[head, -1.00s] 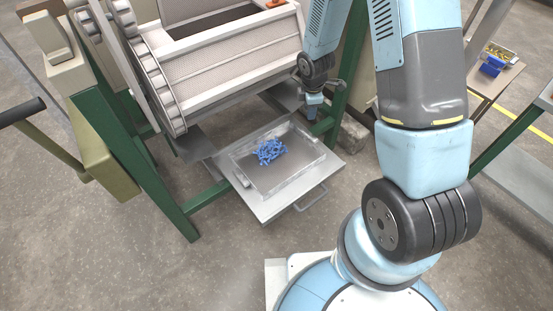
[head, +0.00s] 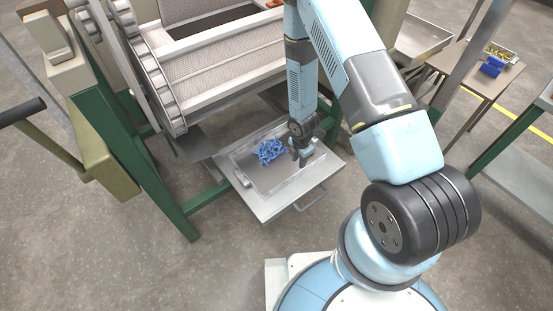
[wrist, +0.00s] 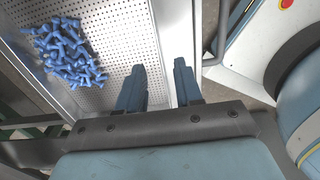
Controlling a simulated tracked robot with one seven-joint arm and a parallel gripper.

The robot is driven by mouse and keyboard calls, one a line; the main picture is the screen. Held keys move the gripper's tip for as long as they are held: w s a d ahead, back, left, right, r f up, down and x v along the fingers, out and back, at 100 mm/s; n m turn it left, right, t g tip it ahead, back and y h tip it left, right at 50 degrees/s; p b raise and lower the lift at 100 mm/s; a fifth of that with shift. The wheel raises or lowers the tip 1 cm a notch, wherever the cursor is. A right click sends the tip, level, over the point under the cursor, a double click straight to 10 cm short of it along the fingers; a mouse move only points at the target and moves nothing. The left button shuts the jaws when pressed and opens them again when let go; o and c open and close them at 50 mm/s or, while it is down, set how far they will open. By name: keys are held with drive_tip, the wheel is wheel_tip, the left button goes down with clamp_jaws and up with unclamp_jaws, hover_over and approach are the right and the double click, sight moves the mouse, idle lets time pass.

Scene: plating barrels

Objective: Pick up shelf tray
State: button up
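The shelf tray (head: 262,191) is a shallow metal tray on a grey pull-out shelf (head: 268,208) below the barrel. Several blue parts (head: 270,151) lie heaped on its floor. In the wrist view the tray's perforated floor (wrist: 115,50) and pale side wall (wrist: 176,30) show, with the blue parts (wrist: 66,52) at upper left. My gripper (head: 303,158) is at the tray's right side, pointing down. In the wrist view my gripper (wrist: 160,68) is open, with its fingers apart on either side of the wall. Whether they touch it I cannot tell.
The barrel (head: 225,60) hangs above and behind the tray. A green frame leg (head: 145,165) stands at left. The shelf's handle (head: 312,199) sticks out in front. A side table at right holds a blue bin (head: 492,66). Floor in front is clear.

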hover_over(296, 175)
drive_tip(key=f, duration=0.5)
drive_tip(key=shift+w+d+f, duration=0.2)
drive_tip(key=shift+d+f, duration=0.1)
drive_tip(key=shift+f, duration=0.05)
drive_tip(key=shift+a+f, duration=0.2)
drive_tip(key=shift+f, duration=2.45)
drive_tip(key=shift+c, duration=0.2)
clamp_jaws()
